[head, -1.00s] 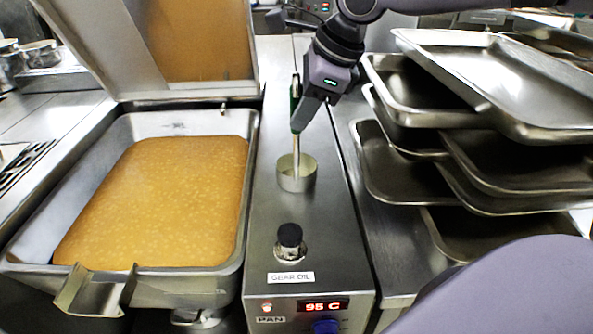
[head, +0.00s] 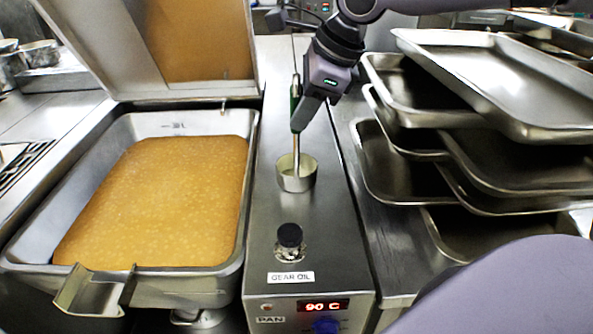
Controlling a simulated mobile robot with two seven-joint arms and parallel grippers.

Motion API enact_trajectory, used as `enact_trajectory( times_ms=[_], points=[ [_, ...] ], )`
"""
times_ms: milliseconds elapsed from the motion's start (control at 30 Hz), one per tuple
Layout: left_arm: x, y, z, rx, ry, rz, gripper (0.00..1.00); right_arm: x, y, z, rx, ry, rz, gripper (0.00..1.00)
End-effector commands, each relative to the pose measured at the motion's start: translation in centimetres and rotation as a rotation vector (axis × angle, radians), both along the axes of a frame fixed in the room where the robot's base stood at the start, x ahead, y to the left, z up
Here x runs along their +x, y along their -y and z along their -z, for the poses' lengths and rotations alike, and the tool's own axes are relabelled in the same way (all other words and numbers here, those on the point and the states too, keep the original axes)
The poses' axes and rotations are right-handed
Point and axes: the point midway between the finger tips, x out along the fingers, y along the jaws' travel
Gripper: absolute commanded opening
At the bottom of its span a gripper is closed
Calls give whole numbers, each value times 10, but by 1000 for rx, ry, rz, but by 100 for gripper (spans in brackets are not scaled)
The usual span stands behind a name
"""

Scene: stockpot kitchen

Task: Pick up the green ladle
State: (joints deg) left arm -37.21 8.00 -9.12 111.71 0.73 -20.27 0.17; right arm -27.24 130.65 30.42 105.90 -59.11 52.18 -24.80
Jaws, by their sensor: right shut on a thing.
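The green ladle (head: 296,160) stands upright over the steel console between the pan and the trays. It has a steel shaft, a green grip and a round steel cup (head: 297,180) at the bottom. My right gripper (head: 299,112) comes in from the upper right and is shut on the ladle's green grip, hiding part of it. The cup is at the console top; I cannot tell whether it touches. My left gripper is not in view.
A large steel pan (head: 252,180) of orange-brown liquid, lid raised, stands left of the console (head: 335,235). A black-capped bottle (head: 290,238) stands in front of the ladle. Stacked steel trays (head: 375,165) crowd the right side.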

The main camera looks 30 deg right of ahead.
Motion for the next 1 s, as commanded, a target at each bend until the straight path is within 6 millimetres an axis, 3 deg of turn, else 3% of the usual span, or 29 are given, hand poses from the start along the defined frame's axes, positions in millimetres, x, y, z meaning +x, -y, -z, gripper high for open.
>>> enact_trajectory(
  times_ms=[567,767,1000],
  points=[
    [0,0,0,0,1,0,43,1,0,-10,0,6,0,0],
    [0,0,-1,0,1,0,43,1,0,-41,0,9,1,0],
    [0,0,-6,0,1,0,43,2,0,-108,-1,10,2,0]
  ],
)
